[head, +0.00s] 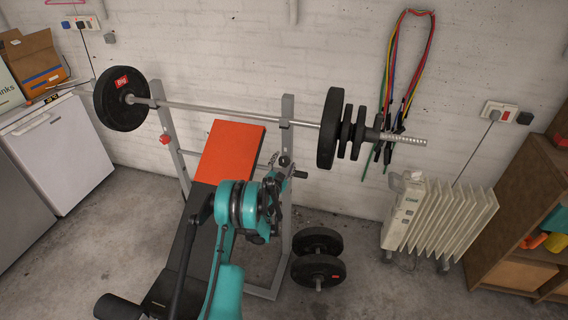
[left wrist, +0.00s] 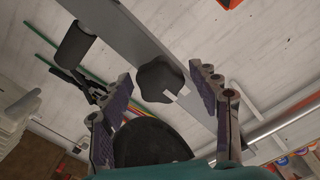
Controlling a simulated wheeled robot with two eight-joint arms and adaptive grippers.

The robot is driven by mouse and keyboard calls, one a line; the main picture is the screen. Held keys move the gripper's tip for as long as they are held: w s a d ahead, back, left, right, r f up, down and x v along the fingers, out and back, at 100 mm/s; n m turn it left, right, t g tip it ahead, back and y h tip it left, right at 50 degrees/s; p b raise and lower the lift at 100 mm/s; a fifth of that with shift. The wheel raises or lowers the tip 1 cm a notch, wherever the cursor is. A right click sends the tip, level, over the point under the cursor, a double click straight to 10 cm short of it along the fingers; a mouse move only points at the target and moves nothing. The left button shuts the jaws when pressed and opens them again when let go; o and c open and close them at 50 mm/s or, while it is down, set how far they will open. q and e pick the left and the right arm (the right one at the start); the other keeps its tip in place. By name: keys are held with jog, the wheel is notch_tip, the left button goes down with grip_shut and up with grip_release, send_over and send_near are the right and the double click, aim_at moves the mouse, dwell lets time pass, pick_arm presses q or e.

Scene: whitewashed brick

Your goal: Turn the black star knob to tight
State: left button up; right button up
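The black star knob (left wrist: 157,82) sits on the grey metal upright (left wrist: 118,30) in the left wrist view. White marks show by its lower right edge. My left gripper (left wrist: 161,73) is open, with one finger on each side of the knob. I see gaps between knob and fingers; nothing is held. In the head view my left gripper (head: 283,166) is at the right upright (head: 287,125) of the bench rack, and I cannot make out the knob clearly there. My right gripper is in neither view.
A black-ended peg (head: 300,174) sticks out beside my left gripper. The loaded barbell (head: 230,113) rests across the rack above. The orange-backed bench (head: 230,150) is to the left. Weight plates (head: 318,268) stand on the floor, and a white radiator (head: 440,215) stands farther right.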

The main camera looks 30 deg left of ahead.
pick_arm(q)
jog(key=shift+s, duration=0.1)
jog(key=v, duration=0.7)
jog(key=shift+s, duration=0.2)
dwell(0.3)
jog(key=s+d+r+n+g+y, duration=0.1)
jog(key=s+d+r+n+g, duration=0.2)
jog(key=r, duration=0.7)
jog(key=s+d+r+n+y, duration=0.2)
jog(key=s+d+r, duration=0.15)
jog(key=r, duration=0.65)
jog(key=s+d+f+g+h, duration=0.2)
jog(key=s+d, duration=0.4)
jog(key=s, duration=0.4)
jog(key=s+d+f+g+h, duration=0.3)
jog(key=s+d, duration=0.4)
jog(key=s, duration=0.3)
jog(key=s+d+f+m+g+h, duration=0.1)
jog(key=s+d+f+g+h, duration=0.1)
jog(key=s+d, duration=0.5)
jog(key=s, duration=0.3)
jog(key=shift+d+f, duration=0.15)
jog(key=shift+d, duration=0.05)
